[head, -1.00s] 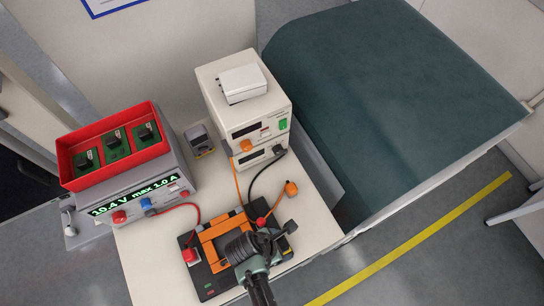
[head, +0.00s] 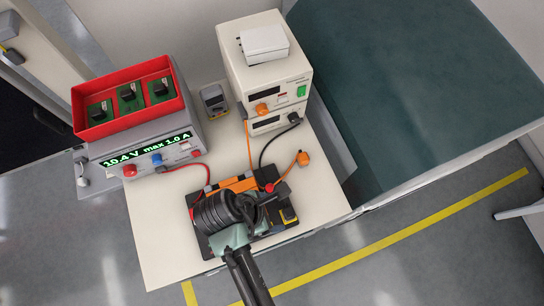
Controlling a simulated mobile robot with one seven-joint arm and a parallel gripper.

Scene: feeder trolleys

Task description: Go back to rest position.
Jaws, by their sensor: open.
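My gripper (head: 274,193) is seen from above in the head view, at the end of my arm, over the black test fixture (head: 290,223) with its orange frame (head: 238,184). The jaws are open. I see nothing held in them, though the wrist hides part of the fingers and much of the fixture. I cannot tell the exact height of the gripper above the fixture.
A red tray (head: 78,105) with several green boards sits on a grey power supply (head: 110,168) at left. Cream instrument boxes (head: 262,77) carry a white box (head: 264,43). Red, orange and black cables cross the table (head: 150,225). A dark green surface (head: 410,90) lies right.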

